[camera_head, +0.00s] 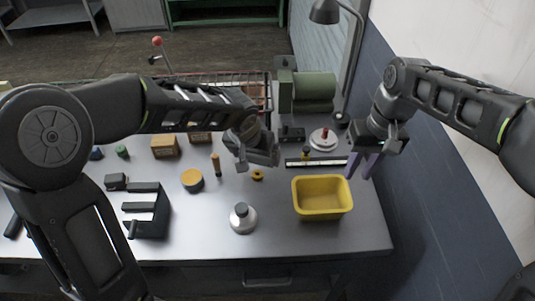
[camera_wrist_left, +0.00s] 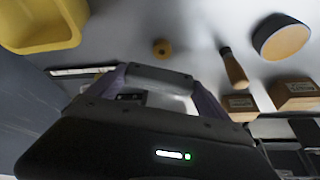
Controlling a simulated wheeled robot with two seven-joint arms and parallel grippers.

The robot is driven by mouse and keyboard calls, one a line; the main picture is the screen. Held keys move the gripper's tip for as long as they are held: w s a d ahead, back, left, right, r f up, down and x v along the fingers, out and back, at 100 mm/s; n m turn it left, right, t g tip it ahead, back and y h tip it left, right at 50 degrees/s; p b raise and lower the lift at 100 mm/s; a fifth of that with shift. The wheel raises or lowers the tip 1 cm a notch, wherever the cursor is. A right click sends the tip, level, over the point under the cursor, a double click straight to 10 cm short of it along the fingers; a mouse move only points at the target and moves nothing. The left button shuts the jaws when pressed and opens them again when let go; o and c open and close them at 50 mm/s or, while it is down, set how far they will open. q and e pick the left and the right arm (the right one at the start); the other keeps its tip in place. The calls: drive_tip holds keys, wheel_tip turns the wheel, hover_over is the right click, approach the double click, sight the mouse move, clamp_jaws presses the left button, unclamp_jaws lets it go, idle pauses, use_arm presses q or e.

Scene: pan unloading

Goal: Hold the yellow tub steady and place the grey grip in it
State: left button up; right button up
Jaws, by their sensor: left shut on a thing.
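The yellow tub (camera_head: 322,211) stands upright on the right part of the table, with its inside looking empty. Its corner shows at the upper left of the left wrist view (camera_wrist_left: 40,42). My left gripper (camera_head: 257,158) is above the table, left of and behind the tub. In the left wrist view its two purple fingers are shut on the grey grip (camera_wrist_left: 160,77), held crosswise between them. My right gripper (camera_head: 361,166) has its purple fingers apart, pointing down by the tub's back right corner. Whether a finger touches the tub cannot be told.
A small yellow ring (camera_head: 257,174), a wood-handled tool (camera_head: 216,164), a yellow-topped can (camera_head: 192,180) and a silver weight (camera_head: 243,218) stand left of the tub. A black rack (camera_head: 150,212) is farther left. A green machine (camera_head: 307,92) and lamp (camera_head: 325,12) stand behind.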

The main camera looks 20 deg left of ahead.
sight(340, 205)
use_arm(q)
drive_tip(key=s+d+r+m+g+h, duration=0.1)
drive_tip(key=s+d+r+m+h, duration=0.1)
drive_tip(key=d+r+m, duration=0.3)
drive_tip(key=s+d+r+m+g+h, duration=0.2)
drive_tip(key=s+d+r+m, duration=0.2)
drive_tip(key=d+m, duration=0.5)
drive_tip(key=shift+d+r, duration=0.65)
drive_tip(key=shift+d, duration=1.25)
use_arm(e)
drive_tip(key=shift+f, duration=0.15)
drive_tip(key=f, duration=0.4)
drive_tip(key=a+f, duration=0.1)
drive_tip(key=f, duration=0.6)
drive_tip(key=shift+s+a+f, duration=0.15)
drive_tip(key=shift+s+f, duration=0.1)
drive_tip(key=shift+f, duration=0.1)
